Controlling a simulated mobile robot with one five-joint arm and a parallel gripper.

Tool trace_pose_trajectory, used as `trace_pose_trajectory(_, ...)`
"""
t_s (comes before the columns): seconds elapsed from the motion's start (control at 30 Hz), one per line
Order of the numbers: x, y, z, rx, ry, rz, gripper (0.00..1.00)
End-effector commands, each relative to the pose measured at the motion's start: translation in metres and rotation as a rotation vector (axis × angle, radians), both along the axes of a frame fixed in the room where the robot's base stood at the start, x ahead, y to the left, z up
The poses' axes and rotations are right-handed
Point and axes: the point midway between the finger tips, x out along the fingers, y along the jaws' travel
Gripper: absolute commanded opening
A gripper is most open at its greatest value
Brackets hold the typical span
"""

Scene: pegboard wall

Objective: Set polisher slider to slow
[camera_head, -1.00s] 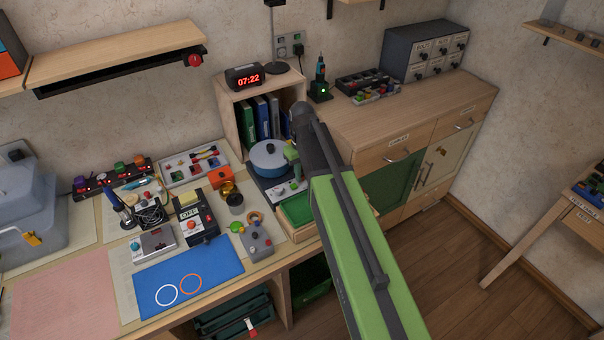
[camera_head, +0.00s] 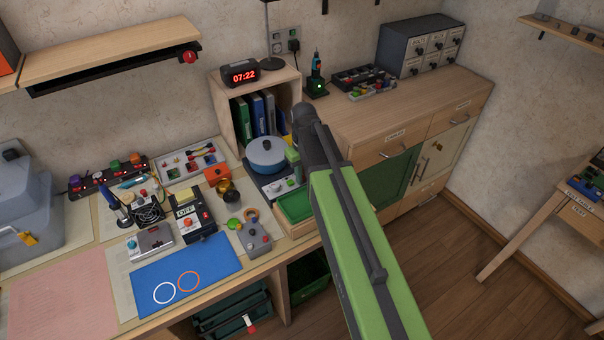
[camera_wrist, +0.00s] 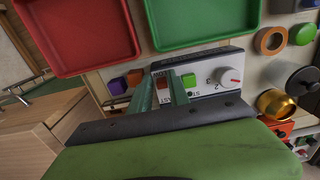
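The polisher, with a round grey-blue top (camera_head: 266,152), stands in front of the binder shelf in the head view. In the head view my gripper (camera_head: 293,160) is beside the polisher, partly hidden by my arm.
A green tray (camera_wrist: 205,20) and a red tray (camera_wrist: 80,35) lie close to the panel in the wrist view. An orange ring (camera_wrist: 270,40) and a gold cup (camera_wrist: 276,103) are to the right. The bench left of the polisher is crowded with small devices.

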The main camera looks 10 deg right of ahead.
Motion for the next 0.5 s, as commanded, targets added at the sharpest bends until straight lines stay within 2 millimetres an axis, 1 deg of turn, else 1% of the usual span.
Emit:
trace_pose_trajectory(0.33,0.001,0.002,0.003,0.002,-0.003,0.002,0.24)
trace_pose_trajectory(0.43,0.001,0.002,0.011,0.003,-0.004,0.002,0.24)
trace_pose_trajectory(0.5,0.001,0.002,0.020,0.003,-0.004,0.002,0.24)
